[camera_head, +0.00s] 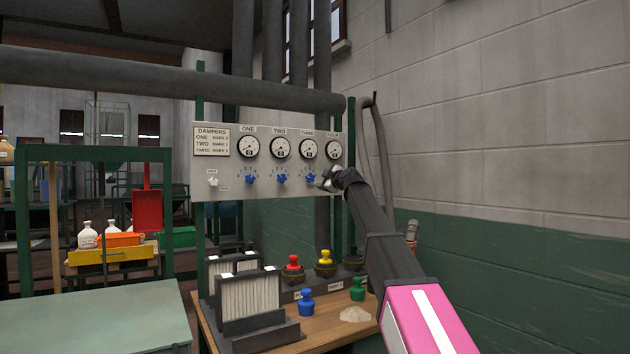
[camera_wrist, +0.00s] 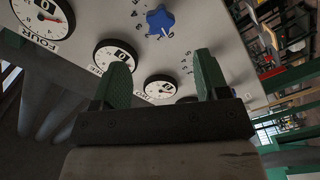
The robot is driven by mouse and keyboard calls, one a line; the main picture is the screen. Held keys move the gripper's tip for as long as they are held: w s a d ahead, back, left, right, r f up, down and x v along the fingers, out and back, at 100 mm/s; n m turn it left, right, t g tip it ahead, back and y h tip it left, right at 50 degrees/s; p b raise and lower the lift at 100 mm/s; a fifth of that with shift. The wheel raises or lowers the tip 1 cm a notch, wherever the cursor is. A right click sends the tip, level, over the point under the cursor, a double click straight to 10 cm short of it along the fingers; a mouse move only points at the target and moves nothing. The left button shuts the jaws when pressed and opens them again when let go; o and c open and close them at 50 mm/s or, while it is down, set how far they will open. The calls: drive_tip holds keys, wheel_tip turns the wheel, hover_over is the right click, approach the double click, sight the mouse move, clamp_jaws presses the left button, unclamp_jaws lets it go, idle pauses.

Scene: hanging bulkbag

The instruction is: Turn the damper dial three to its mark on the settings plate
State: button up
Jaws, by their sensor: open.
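The damper panel (camera_head: 268,188) carries gauges ONE to FOUR with blue dials below. My gripper (camera_head: 328,180) is just right of dial three and hides the dial four area. In the wrist view my gripper (camera_wrist: 163,78) is open and empty, with a blue dial (camera_wrist: 160,22), apparently three, beyond the fingertips and not between them.
A white switch (camera_head: 213,181) sits at the panel's left. Below, a wooden bench (camera_head: 270,338) holds a filter rack (camera_head: 250,295) and red, yellow, blue and green knobbed pieces. A thick horizontal pipe (camera_head: 160,80) runs above the panel. The wall (camera_head: 500,120) is at right.

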sight(312, 179)
drive_tip(key=x, duration=1.1)
drive_tip(key=shift+s, duration=0.1)
drive_tip(key=c, duration=0.9)
